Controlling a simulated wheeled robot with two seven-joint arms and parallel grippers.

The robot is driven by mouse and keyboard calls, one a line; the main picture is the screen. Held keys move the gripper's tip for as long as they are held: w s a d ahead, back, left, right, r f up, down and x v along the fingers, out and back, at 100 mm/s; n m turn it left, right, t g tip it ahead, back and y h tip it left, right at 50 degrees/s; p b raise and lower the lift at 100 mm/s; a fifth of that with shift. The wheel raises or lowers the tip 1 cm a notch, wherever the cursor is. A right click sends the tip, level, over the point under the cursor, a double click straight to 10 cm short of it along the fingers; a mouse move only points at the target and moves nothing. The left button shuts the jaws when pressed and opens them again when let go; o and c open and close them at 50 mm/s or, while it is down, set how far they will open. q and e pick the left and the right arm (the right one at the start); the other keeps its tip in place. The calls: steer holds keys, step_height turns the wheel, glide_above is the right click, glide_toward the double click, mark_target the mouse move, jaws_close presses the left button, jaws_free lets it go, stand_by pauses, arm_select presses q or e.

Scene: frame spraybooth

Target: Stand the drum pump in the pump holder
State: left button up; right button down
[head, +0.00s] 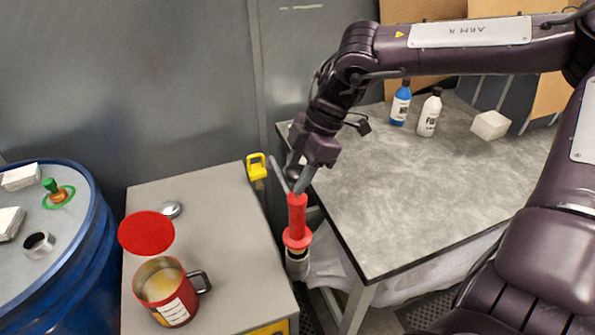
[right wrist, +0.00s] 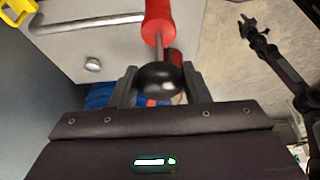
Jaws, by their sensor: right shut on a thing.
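The drum pump (head: 297,219) has a red body with a red collar, a grey bent spout and a black ball knob (right wrist: 160,80). My right gripper (head: 300,172) is shut on the pump at its knob end. The pump hangs nearly upright beside the right edge of the grey cabinet. A short pale cylinder (head: 297,264) shows directly below the red collar. I cannot tell whether it is the pump holder or part of the pump. The pump's lower end is hidden. My left gripper (right wrist: 256,31) appears small in the right wrist view, away from the pump; its jaws are unclear.
A blue drum (head: 92,250) stands at the left. The grey cabinet (head: 215,215) carries a red mug (head: 168,298) and a red disc (head: 146,232). A yellow bracket (head: 256,168) is at its back corner. The workbench (head: 400,190) at right holds two bottles and a white block.

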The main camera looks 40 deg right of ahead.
mark_target(295, 197)
steer(key=shift+w+f+b, duration=0.1)
steer(key=shift+f+b, duration=2.4)
steer(key=shift+f, duration=0.15)
stand_by(1.4)
steer(key=c, duration=0.8)
jaws_free()
steer(key=shift+a, duration=0.1)
steer(key=shift+o, duration=0.5)
steer(key=shift+s+f, duration=0.25)
steer(key=shift+d+r, duration=0.3)
steer(key=shift+r, duration=0.15)
steer(key=b+v, duration=0.1)
steer(key=v, duration=0.6)
steer(key=shift+r, duration=0.1)
